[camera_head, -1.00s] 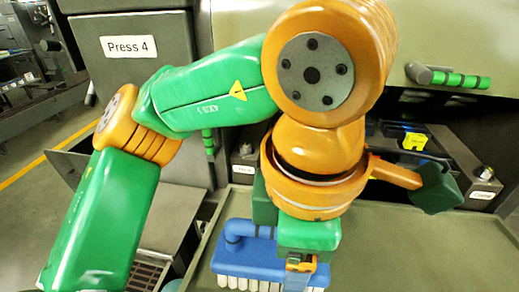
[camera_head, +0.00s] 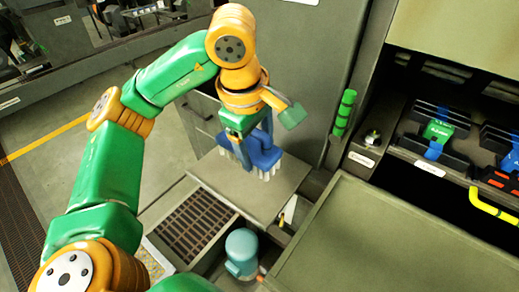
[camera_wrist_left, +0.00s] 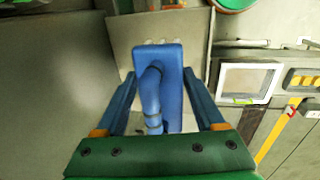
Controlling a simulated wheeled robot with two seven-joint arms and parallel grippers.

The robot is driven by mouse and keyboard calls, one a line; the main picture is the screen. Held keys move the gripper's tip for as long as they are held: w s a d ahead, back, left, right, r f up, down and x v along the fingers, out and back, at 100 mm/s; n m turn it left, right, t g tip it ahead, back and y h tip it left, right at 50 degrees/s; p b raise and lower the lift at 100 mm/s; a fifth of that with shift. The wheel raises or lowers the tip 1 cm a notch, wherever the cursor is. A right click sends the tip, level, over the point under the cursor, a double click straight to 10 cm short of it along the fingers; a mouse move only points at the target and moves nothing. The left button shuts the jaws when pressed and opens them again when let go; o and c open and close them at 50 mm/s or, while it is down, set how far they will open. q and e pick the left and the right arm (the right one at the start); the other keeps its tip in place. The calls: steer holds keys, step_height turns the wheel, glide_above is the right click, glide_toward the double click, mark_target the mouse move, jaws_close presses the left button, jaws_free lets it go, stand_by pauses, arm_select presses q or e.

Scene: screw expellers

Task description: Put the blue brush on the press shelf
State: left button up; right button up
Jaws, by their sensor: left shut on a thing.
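The blue brush (camera_head: 262,153) is in my left gripper (camera_head: 243,133), with its white bristles pointing down. It is over the grey press shelf (camera_head: 237,194), a flat plate at the side of the machine. I cannot tell whether the bristles touch the plate. In the left wrist view the brush (camera_wrist_left: 173,88) and its curved blue handle lie between the two fingers of the left gripper (camera_wrist_left: 160,75). White bristle tips show at its far end. My right gripper is not in view.
A slotted grate (camera_head: 194,226) and a teal cylindrical object (camera_head: 241,251) are in front of the shelf. A wide olive tray (camera_head: 385,245) is at the right. A green handle (camera_head: 344,112) juts out behind the shelf. Tools in holders (camera_head: 438,132) stand at the far right.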

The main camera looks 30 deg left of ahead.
mark_target(252, 139)
arm_select(q)
steer(key=w+f, duration=0.1)
steer(key=w+a+f, duration=0.1)
steer(key=f, duration=0.1)
steer(key=w+a+f+p, duration=0.1)
steer(key=shift+w+a+f, duration=0.1)
steer(key=shift+a+f, duration=0.1)
step_height(252, 139, down, 3)
steer(key=shift+d+r, duration=0.1)
steer(key=shift+d, duration=0.05)
steer(key=shift+f, duration=0.35)
steer(key=o, duration=1.4)
steer(key=shift+r, duration=0.1)
steer(key=shift+o, duration=0.2)
steer(key=shift+r, duration=0.3)
steer(key=r, duration=0.2)
steer(key=s+r, duration=0.1)
steer(key=r, duration=0.2)
steer(key=shift+r, duration=0.1)
steer(key=r+p, duration=0.1)
steer(key=r, duration=0.2)
steer(key=s+r, duration=0.1)
steer(key=r, duration=0.2)
steer(key=shift+s+p, duration=0.15)
steer(key=shift+p, duration=0.25)
steer(key=shift+s+r, duration=0.15)
